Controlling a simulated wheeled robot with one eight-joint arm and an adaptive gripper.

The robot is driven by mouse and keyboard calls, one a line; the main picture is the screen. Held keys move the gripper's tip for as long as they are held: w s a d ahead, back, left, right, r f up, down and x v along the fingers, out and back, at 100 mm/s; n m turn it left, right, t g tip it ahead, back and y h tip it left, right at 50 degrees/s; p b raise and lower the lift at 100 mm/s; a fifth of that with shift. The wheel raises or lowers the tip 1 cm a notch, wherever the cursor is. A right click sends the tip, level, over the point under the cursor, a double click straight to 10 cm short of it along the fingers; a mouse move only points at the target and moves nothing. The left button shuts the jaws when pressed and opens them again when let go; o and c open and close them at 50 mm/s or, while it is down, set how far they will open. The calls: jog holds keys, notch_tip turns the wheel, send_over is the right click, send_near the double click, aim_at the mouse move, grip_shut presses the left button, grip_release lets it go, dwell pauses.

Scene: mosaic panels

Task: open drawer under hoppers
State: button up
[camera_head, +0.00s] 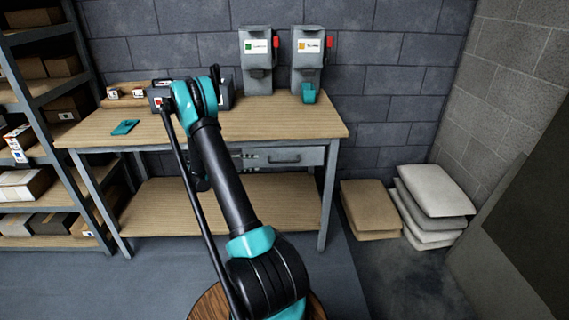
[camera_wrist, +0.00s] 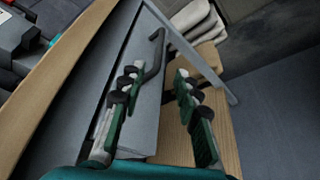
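The grey drawer (camera_head: 302,157) hangs under the workbench top, below the two hoppers, and its front looks flush with the bench frame. Its dark bar handle (camera_head: 285,160) shows in the head view. In the wrist view the handle (camera_wrist: 156,55) lies beyond my fingertips, near the top middle. My gripper (camera_wrist: 155,80) is open and empty, its green and black fingers apart in front of the drawer front (camera_wrist: 135,95). In the head view my arm hides the gripper and the drawer's left part. The left hopper (camera_head: 257,55) and right hopper (camera_head: 308,55) are on the wall.
A lower shelf (camera_head: 280,190) lies beneath the drawer. Sacks (camera_head: 435,190) are stacked at right; a shelving rack (camera_head: 45,85) stands left.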

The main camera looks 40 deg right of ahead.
aim_at(280, 162)
jog(key=x, duration=1.6)
grip_shut()
